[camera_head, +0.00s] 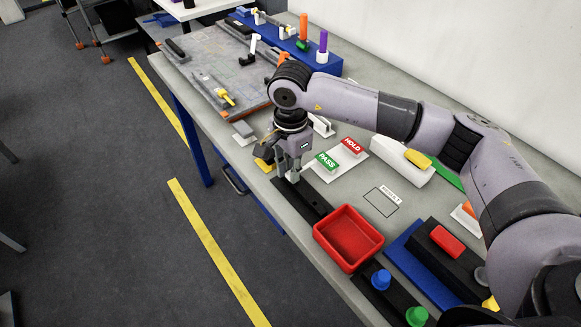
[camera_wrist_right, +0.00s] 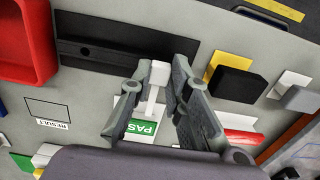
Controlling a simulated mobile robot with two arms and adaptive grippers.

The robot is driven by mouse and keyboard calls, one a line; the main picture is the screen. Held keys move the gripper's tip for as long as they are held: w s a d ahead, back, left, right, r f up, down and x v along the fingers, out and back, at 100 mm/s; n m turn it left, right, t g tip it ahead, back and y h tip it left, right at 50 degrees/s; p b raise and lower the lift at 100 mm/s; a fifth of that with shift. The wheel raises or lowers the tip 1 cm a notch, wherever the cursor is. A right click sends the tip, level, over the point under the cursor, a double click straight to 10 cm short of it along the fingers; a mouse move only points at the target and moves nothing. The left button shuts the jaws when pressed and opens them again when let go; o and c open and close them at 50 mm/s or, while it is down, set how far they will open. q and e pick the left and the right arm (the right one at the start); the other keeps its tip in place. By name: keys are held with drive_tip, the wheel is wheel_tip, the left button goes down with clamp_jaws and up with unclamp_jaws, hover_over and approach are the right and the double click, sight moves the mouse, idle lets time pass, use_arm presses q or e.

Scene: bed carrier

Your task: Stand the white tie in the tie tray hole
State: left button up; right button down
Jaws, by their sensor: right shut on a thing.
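My right gripper (camera_head: 291,174) is shut on the white tie, at the far end of the black tie tray (camera_head: 303,201). In the right wrist view the white tie (camera_wrist_right: 159,74) shows between the fingers of the right gripper (camera_wrist_right: 161,82), with a square head and a thin stem. Its head overlaps the edge of the tie tray (camera_wrist_right: 120,42) in that view; I cannot tell whether it touches. A small dark hole (camera_wrist_right: 85,51) shows in the tray, away from the tie. My left gripper is not in view.
A red bin (camera_head: 348,238) stands close beside the tray's near end. Green PASS (camera_head: 327,161) and red HOLD (camera_head: 352,147) labels lie right of the gripper. A yellow and black piece (camera_head: 264,163) is just left of it. The outlined RESULT area (camera_head: 381,202) is empty.

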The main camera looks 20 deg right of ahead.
drive_tip(key=shift+f+b, duration=0.3)
drive_tip(key=shift+f, duration=0.1)
drive_tip(key=c, duration=1.4)
unclamp_jaws()
drive_tip(key=shift+c, duration=0.2)
wheel_tip(320, 180, up, 12)
